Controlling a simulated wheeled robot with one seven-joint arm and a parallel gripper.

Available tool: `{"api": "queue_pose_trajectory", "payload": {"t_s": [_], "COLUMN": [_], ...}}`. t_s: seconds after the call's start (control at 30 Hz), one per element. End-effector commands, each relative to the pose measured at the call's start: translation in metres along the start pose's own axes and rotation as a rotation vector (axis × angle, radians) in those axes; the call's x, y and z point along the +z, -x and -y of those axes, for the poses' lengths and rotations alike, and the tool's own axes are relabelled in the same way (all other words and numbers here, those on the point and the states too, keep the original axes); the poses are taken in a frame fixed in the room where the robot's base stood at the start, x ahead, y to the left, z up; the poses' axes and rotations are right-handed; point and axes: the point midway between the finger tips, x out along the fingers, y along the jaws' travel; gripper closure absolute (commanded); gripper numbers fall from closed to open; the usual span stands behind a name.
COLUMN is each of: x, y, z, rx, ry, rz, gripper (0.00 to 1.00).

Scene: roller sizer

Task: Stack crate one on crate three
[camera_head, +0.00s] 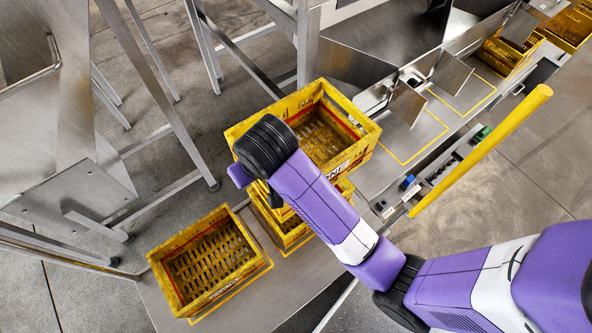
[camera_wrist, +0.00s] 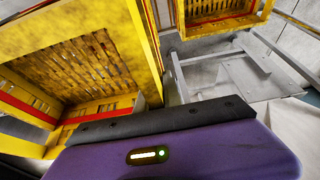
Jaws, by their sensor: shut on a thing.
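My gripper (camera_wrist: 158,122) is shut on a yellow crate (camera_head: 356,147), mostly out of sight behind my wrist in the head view. The held crate is empty, with a slatted floor and red stripes. It fills the left of the wrist view (camera_wrist: 136,28). In the head view it overlaps another yellow crate (camera_head: 292,240), partly hidden by it and my arm; I cannot tell the gap between them. A third empty yellow crate (camera_head: 208,294) stands to the left on the metal shelf. I cannot read which crate is one or three.
More yellow crates (camera_head: 497,57) stand at the far upper right of the metal bench. Empty yellow-outlined places (camera_head: 412,150) lie right of the held crate. A slanted yellow rail (camera_head: 485,147) and upright metal plates stand nearby. Steel frame legs (camera_head: 160,90) rise at left.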

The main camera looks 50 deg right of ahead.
Motion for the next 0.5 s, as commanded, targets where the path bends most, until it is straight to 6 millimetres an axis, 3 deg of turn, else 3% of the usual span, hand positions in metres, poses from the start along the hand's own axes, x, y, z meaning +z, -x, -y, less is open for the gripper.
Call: {"api": "queue_pose_trajectory", "payload": {"t_s": [0.17, 0.5], "x": [0.004, 0.035], "y": [-0.005, -0.08], "z": [-0.001, -0.001], "rx": [0.004, 0.004], "ry": [-0.007, -0.007], "rz": [0.002, 0.004], "gripper": [1.0, 1.0]}}
